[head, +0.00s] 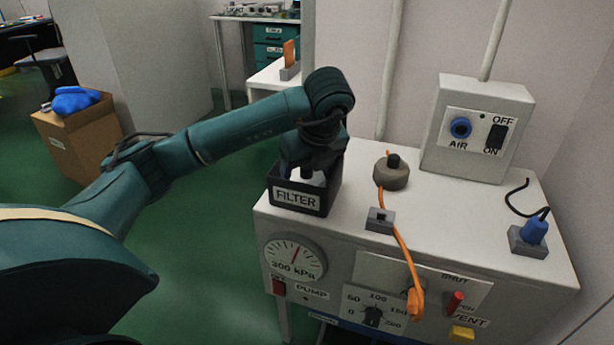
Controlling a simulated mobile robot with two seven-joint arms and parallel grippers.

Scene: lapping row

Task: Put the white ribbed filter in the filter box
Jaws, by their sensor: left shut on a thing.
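The filter box (296,198) is a dark open box with a white FILTER label on its front. It stands at the left end of the white bench top. My left gripper (308,174) points down into the box opening and is shut on the white ribbed filter (316,179). Only a small pale part of the filter shows between the fingers and the box wall. The rest is hidden by the gripper and the box front, so I cannot tell whether it touches the bottom. My right gripper is not in view.
Right of the box, a grey-brown round part (391,174) with a black knob stands near an orange cable (401,242) and a grey block (380,220). An AIR switch box (476,130) stands behind. A blue plug (534,230) sits at the right.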

